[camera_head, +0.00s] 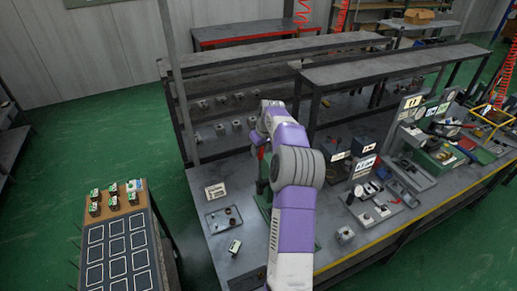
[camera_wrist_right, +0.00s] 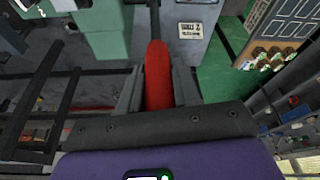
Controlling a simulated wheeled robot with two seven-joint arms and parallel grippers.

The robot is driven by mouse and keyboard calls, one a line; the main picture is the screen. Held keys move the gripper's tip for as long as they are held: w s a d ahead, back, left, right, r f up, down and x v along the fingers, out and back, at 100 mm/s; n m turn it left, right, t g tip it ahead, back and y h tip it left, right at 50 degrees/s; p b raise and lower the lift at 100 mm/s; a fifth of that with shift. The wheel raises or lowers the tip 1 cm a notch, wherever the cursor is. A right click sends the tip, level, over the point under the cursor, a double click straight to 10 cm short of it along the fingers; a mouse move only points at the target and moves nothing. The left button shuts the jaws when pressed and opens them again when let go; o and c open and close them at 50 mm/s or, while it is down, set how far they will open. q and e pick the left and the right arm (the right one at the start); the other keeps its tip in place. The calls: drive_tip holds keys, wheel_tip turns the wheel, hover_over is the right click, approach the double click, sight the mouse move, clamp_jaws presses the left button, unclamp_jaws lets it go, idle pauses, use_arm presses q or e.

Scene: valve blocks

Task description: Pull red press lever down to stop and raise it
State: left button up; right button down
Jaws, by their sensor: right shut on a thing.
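The red press lever (camera_wrist_right: 158,75) runs between the two fingers of my right gripper (camera_wrist_right: 157,90) in the right wrist view. The fingers are shut on its red handle, and a dark rod continues from it toward the top edge. The green press body (camera_wrist_right: 100,28) shows at the upper left of that view. In the head view a small red part of the lever (camera_head: 261,153) shows beside my right arm. The green press (camera_head: 265,208) stands on the grey bench, mostly hidden behind that arm. My left gripper is in neither view.
A shallow tray (camera_head: 223,217) and a small labelled block (camera_head: 235,246) lie on the bench left of my arm. Dark boxes (camera_head: 334,148) and other fixtures crowd the right. A side table with marked squares (camera_head: 117,247) stands at left across a green floor gap.

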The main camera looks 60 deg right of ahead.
drive_tip(key=shift+f, duration=0.1)
drive_tip(key=c, duration=1.1)
unclamp_jaws()
drive_tip(key=shift+w, duration=0.1)
drive_tip(key=shift+o, duration=1.3)
drive_tip(key=shift+w+d, duration=0.1)
drive_tip(key=v, duration=0.7)
drive_tip(key=shift+r+b, duration=0.25)
drive_tip(key=shift+b, duration=0.15)
